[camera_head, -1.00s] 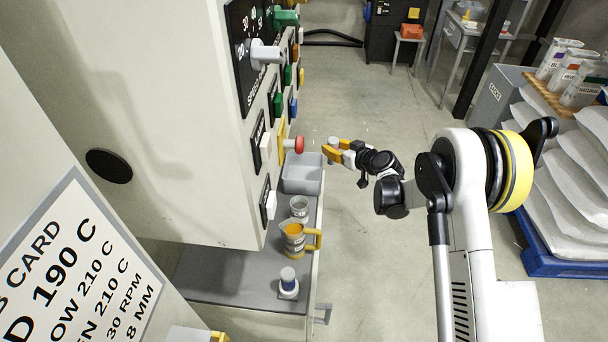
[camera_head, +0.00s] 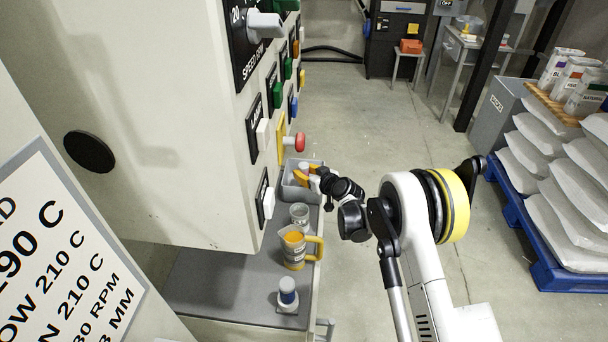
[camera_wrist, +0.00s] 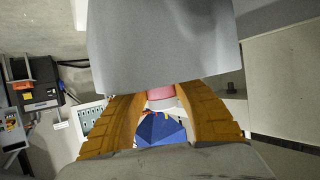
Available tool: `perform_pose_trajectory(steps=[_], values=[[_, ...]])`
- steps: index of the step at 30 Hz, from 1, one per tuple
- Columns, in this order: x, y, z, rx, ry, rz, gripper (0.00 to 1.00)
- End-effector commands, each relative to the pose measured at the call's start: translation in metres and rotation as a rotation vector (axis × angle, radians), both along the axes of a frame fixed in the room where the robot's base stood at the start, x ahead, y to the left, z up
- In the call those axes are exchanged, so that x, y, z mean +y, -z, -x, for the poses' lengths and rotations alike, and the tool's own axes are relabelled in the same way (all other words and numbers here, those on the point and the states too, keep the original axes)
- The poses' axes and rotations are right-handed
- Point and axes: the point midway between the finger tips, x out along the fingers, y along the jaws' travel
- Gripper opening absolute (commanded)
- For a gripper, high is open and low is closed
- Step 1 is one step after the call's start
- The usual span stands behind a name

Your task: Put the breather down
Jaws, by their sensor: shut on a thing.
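My gripper (camera_head: 308,174) is at the grey bin (camera_head: 288,192) on the bench, its orange fingers at or over the opening. The breather (camera_head: 304,167), a small pale piece, shows between the fingers, mostly hidden by them. I cannot tell whether it touches the bin floor. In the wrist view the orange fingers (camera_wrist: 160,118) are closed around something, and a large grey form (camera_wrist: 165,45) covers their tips. I cannot tell whether that form is the breather or the bin. A small pink and white piece (camera_wrist: 161,95) shows between the fingers.
The tall machine panel stands left of the bin, with a red knob (camera_head: 299,142) jutting just above it.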

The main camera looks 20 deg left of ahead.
Motion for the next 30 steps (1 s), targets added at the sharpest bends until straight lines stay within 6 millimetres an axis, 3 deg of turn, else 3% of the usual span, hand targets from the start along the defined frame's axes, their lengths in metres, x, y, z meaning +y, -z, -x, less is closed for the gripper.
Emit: perform_pose_trajectory(steps=[7, 8, 9, 20, 30], values=[[0.0, 0.002, 0.0, 0.0, 0.0, 0.0, 0.0], [0.0, 0.002, 0.0, 0.0, 0.0, 0.0, 0.4], [0.0, 0.002, 0.0, 0.0, 0.0, 0.0, 0.5], [0.0, -0.003, 0.0, 0.0, 0.0, 0.0, 0.5], [-0.049, -0.031, 0.039, 0.001, 0.002, -0.001, 0.5]])
